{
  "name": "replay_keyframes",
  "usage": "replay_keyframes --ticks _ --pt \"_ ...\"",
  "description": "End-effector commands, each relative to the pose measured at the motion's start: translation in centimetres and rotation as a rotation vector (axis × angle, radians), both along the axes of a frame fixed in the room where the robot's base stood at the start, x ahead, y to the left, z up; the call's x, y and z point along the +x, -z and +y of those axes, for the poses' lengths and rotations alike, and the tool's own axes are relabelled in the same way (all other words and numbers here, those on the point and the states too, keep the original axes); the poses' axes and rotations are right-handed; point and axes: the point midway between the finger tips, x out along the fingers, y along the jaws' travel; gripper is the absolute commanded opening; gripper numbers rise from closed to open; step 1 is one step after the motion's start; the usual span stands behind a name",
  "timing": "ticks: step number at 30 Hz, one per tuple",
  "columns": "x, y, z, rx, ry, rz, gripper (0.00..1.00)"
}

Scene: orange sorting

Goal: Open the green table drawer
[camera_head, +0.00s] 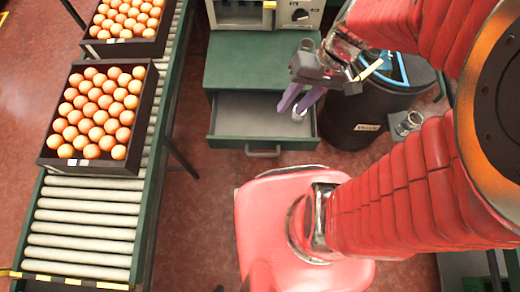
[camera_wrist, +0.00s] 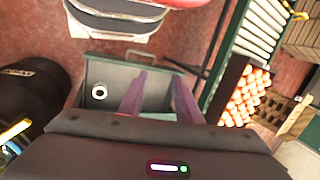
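The green table (camera_head: 255,62) stands at the upper middle of the head view. Its drawer (camera_head: 228,141) is pulled out, with the grey inside showing. The drawer's handle (camera_head: 263,153) is on the front, and it also shows in the wrist view (camera_wrist: 140,53). My gripper (camera_head: 291,107) is over the right part of the drawer, its two purple fingers apart with nothing between them. The fingers are clear of the handle. In the wrist view the fingers (camera_wrist: 156,77) point over the open drawer. A small white ring-shaped thing (camera_wrist: 99,91) lies in the drawer.
A roller conveyor (camera_head: 82,240) with crates of oranges (camera_head: 97,108) runs along the left. A black bin (camera_head: 362,115) stands close to the drawer's right side. A machine (camera_head: 240,13) sits on the table. Red floor is free between conveyor and drawer.

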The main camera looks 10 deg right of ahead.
Motion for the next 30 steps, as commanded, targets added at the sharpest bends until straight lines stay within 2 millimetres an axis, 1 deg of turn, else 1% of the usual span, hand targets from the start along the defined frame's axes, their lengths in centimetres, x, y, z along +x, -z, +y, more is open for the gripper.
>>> replay_keyframes --ticks 1,12,24,27,30 --pt "0.0 -0.9 -0.1 -0.029 -0.006 -0.031 0.31" --pt "0.0 -6.6 -1.2 -0.213 0.007 -0.23 0.31" --pt "-0.6 -13.2 -2.3 -0.352 0.063 -0.486 0.31" --pt "-0.8 -14.2 -2.2 -0.368 0.073 -0.527 0.31" --pt "-1.0 -14.7 -2.2 -0.375 0.08 -0.545 0.31"
